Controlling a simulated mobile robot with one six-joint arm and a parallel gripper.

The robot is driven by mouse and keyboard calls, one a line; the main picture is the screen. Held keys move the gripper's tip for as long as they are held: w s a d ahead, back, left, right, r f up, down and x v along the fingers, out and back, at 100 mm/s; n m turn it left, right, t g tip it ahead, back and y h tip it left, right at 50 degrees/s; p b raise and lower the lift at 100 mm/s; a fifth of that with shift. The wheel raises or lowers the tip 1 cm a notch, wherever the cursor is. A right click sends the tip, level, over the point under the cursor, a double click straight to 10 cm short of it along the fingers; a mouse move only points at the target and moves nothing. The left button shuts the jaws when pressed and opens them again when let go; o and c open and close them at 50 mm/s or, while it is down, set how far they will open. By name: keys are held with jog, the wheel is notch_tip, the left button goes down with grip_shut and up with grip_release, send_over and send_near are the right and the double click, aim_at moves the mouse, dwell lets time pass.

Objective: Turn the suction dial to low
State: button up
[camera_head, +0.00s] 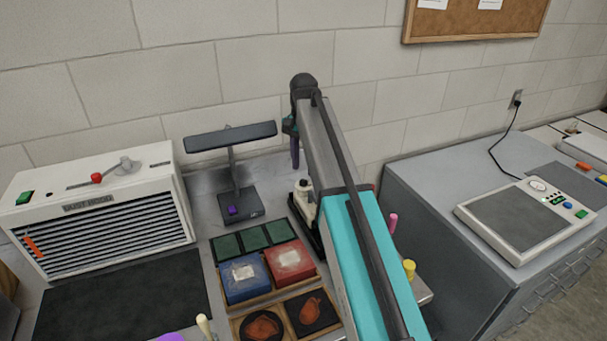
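The dust hood (112,196) is a white box with a louvred front at the left, against the wall. On its upper front panel is a grey dial (126,166). A thin bar runs left from it to a red knob (97,178). Small marks lie on either side, too small to read. My arm reaches up from the lower right, and my gripper (295,155) hangs at its far end, near the wall. It is well to the right of the dial and apart from it. Its fingers are too small and partly hidden to tell open from shut.
A green switch (24,198) is on the hood's left. A black lamp-like stand (232,170) stands between hood and gripper. Trays with a blue box (245,279) and a red box (289,262) lie in front. A scale-like device (527,218) sits on the right counter.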

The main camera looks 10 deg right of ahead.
aim_at(303, 181)
jog(key=shift+f+p, duration=0.55)
jog(key=shift+f, duration=1.8)
jog(key=c, duration=0.9)
jog(key=shift+a, duration=0.15)
grip_shut()
